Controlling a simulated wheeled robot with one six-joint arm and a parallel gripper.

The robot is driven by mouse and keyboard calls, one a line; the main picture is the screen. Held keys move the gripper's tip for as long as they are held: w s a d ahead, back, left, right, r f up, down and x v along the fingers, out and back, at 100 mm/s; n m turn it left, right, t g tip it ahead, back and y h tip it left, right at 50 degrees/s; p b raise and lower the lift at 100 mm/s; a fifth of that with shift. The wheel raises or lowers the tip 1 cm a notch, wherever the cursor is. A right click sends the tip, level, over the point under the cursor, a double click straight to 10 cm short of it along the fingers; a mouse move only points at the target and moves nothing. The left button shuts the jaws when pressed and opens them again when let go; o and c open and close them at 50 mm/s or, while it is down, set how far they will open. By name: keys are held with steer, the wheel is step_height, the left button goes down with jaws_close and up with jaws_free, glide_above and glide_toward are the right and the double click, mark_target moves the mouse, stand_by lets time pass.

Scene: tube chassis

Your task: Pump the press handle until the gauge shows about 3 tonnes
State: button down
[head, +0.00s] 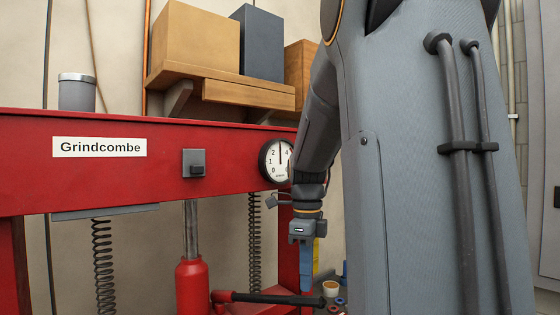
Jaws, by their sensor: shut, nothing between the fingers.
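The press handle (270,298) is a dark bar with a red socket, reaching right from the base of the red jack (190,285) and lying about level. The round gauge (277,160) hangs at the right of the red beam. Its needle points almost straight up, between the 2 and the 4, around where 3 would be. My gripper (306,288) points down with its blue fingers shut, its tips at the outer part of the handle. I cannot tell whether they touch it. My arm covers the area right of the gauge.
The red press beam (100,165) spans the left, with two springs (103,265) and a steel ram (191,228) below it. A shelf (220,82) with boxes is above. A grey can (77,92) stands on the beam. A small cup (330,288) and rings lie near the handle's end.

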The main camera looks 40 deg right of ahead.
steer(key=shift+r, duration=0.1)
steer(key=shift+r, duration=2.4)
steer(key=s+a+f+n+t, duration=0.3)
steer(key=a+f+n, duration=2)
steer(key=n, duration=0.5)
step_height(320, 180, down, 12)
steer(key=a+n+g+b, duration=0.1)
steer(key=b, duration=1)
steer(key=shift+w+a+g, duration=0.15)
steer(key=shift+w+g, duration=0.1)
steer(key=shift+g, duration=0.05)
steer(key=shift+r, duration=0.1)
